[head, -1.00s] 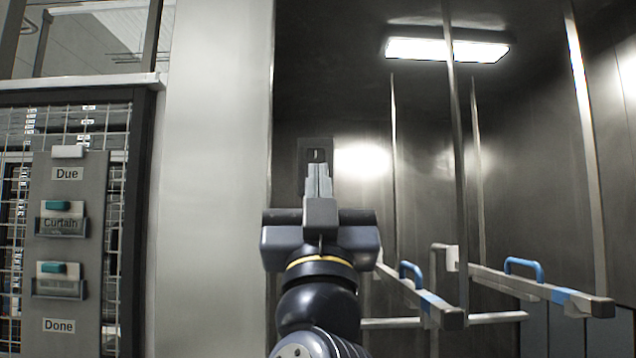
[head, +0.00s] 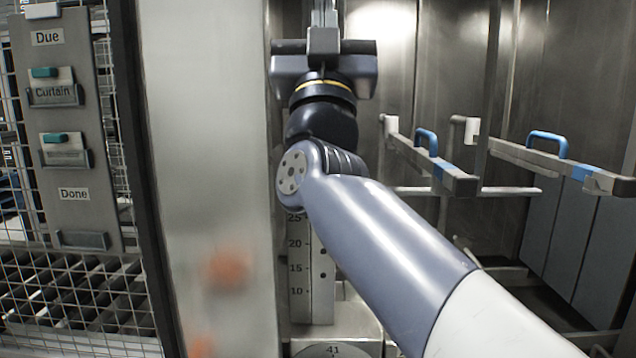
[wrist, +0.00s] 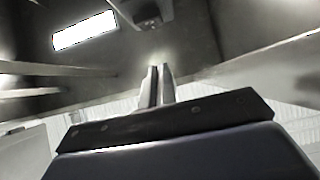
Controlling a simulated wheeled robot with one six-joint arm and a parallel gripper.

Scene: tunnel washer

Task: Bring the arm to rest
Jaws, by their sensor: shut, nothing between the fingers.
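My gripper (head: 324,12) is at the top of the head view, pointing up, in front of the metal-walled bay. Its fingers are together with nothing between them. In the wrist view the two fingers (wrist: 161,86) also lie side by side, pointing toward the ceiling. My arm rises from the lower right of the head view and bends at the elbow below the gripper. The fingertips are cut off by the top edge of the head view.
Rails with blue handles (head: 547,137) stick out at the right. A pale metal post (head: 205,150) stands left of my arm. A board (head: 66,130) with Due, Curtain and Done labels hangs on mesh at the far left. A numbered scale (head: 310,262) stands below my elbow. A lamp (wrist: 85,31) shines overhead.

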